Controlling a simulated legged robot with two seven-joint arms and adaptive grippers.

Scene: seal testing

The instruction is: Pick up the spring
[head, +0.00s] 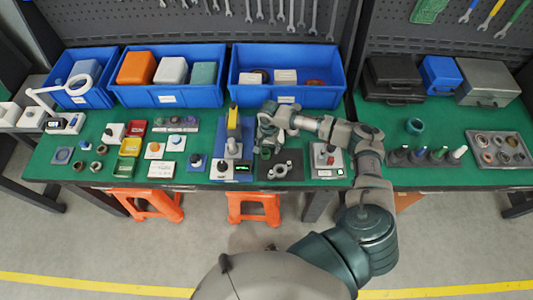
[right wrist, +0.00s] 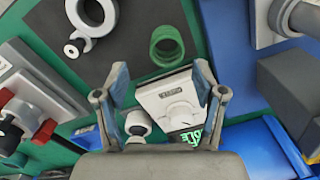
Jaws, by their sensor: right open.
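A green ring-shaped coil (right wrist: 167,46), which looks like the spring, shows in the right wrist view. It lies at the edge of a black mat (right wrist: 120,38). My right gripper (right wrist: 161,82) is open, with its two fingers apart and nothing between them. The coil shows beyond the fingertips, apart from them. In the head view my right gripper (head: 267,142) hangs over the back of the same mat and partly hides that area. The coil is hard to make out there. My left gripper is not in view.
Blue bins (head: 286,96) line the back. A teal ring (head: 414,126) sits on the right table.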

